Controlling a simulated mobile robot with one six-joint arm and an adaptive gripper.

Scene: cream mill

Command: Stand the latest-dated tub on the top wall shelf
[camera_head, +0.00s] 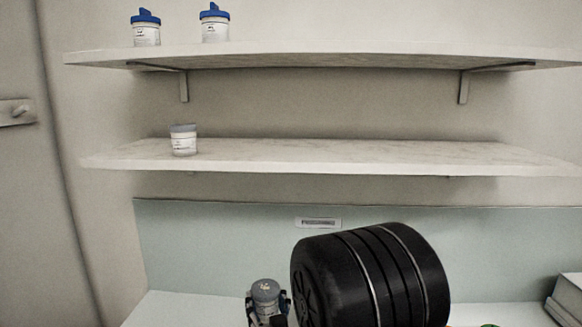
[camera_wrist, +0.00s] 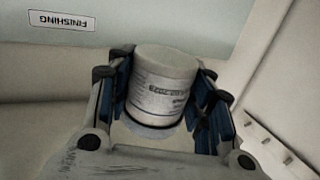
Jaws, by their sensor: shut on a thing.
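My gripper (camera_wrist: 168,112) is shut on a white tub (camera_wrist: 160,85) with a printed label; most of the date print is too blurred to read. In the head view the gripper shows low in the middle with the grey-lidded tub (camera_head: 265,291) between its fingers, in front of the pale blue back panel and below both shelves. The top wall shelf (camera_head: 330,57) carries two white tubs with blue lids, one (camera_head: 146,30) at the left and one (camera_head: 214,24) just right of it. Their dates are too small to read.
The lower shelf (camera_head: 340,155) holds one small grey-lidded tub (camera_head: 183,140) near its left end. The top shelf is clear from its middle to the right. A "FINISHING" sign (camera_wrist: 62,21) is on the back panel. A pale stacked object (camera_head: 568,298) stands at the right.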

